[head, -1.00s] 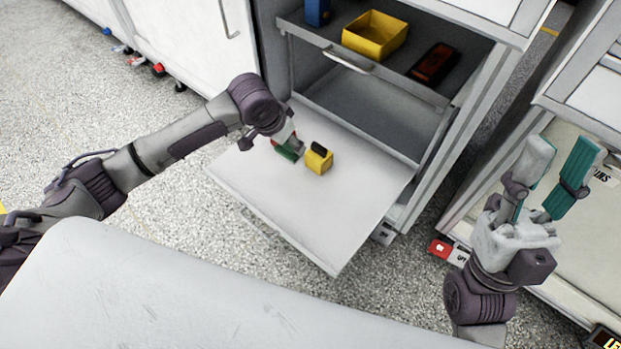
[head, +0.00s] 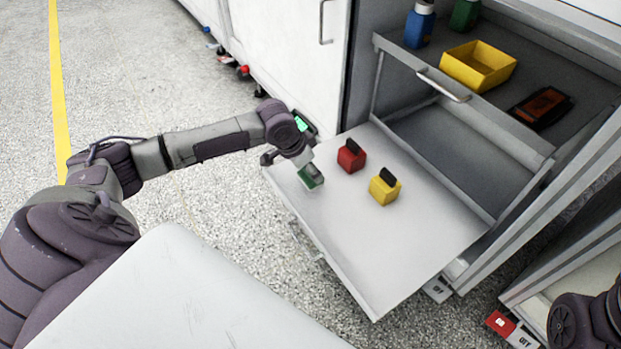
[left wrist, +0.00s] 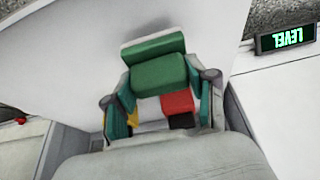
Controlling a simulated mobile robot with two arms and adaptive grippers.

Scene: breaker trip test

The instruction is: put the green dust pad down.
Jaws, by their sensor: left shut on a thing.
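The green dust pad (head: 312,179) is in my left gripper (head: 306,170), over the left corner of the pulled-out white shelf (head: 400,240). In the left wrist view the green pad (left wrist: 158,74) sits between the teal fingers of the left gripper (left wrist: 160,98), which is shut on it. I cannot tell whether the pad touches the shelf. A red block (head: 351,155) with a dark top stands to the pad's right, and a yellow block (head: 384,187) with a dark top stands further right. My right gripper's fingers are out of view.
Above the shelf, a drawer holds a yellow bin (head: 478,68), a blue bottle (head: 419,27), a green container (head: 465,14) and a dark orange-faced device (head: 541,106). A lit LEVEL display (left wrist: 285,37) shows in the left wrist view. The shelf's front right is clear.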

